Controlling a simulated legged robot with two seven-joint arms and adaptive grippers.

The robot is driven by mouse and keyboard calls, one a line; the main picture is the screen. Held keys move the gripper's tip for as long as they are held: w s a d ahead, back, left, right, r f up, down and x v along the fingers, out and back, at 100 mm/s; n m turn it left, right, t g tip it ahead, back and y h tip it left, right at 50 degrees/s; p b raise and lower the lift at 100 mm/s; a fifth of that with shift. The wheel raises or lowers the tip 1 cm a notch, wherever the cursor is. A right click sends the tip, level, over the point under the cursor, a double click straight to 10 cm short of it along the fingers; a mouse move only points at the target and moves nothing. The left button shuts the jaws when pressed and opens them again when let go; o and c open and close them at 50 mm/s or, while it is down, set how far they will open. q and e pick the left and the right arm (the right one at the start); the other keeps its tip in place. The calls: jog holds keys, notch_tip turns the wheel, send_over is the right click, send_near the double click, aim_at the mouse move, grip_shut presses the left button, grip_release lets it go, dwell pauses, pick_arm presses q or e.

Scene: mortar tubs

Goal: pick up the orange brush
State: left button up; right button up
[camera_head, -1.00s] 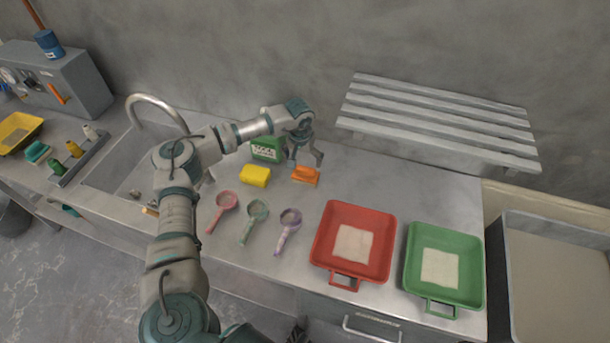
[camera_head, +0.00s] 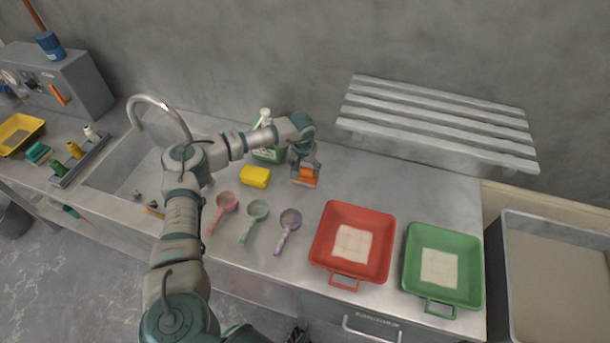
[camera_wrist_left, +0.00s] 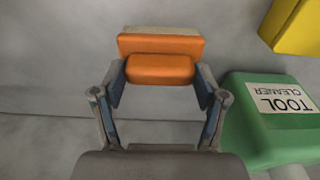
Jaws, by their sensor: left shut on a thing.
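The orange brush (camera_head: 307,173) is at the back of the steel counter, right of the yellow sponge. My left gripper (camera_head: 304,168) is over it with its fingers on either side of the brush's handle. In the left wrist view the brush (camera_wrist_left: 160,66) shows its orange body and a thin pale strip along its far edge. The gripper (camera_wrist_left: 162,90) is shut on the raised orange handle there. I cannot tell whether the brush still touches the counter. My right gripper is not in view.
A yellow sponge (camera_head: 255,176) and a green tool cleaner bottle (camera_head: 268,155) stand close left of the gripper. Three scoops lie in front, including a purple one (camera_head: 288,230). Red (camera_head: 322,258) and green (camera_head: 410,268) tubs stand right. A slatted rack (camera_head: 437,118) hangs behind.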

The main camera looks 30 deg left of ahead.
aim_at(305, 169)
pick_arm(q)
notch_tip(305, 169, up, 10)
dwell(0.5)
jog(key=o, duration=0.4)
jog(key=shift+c, duration=1)
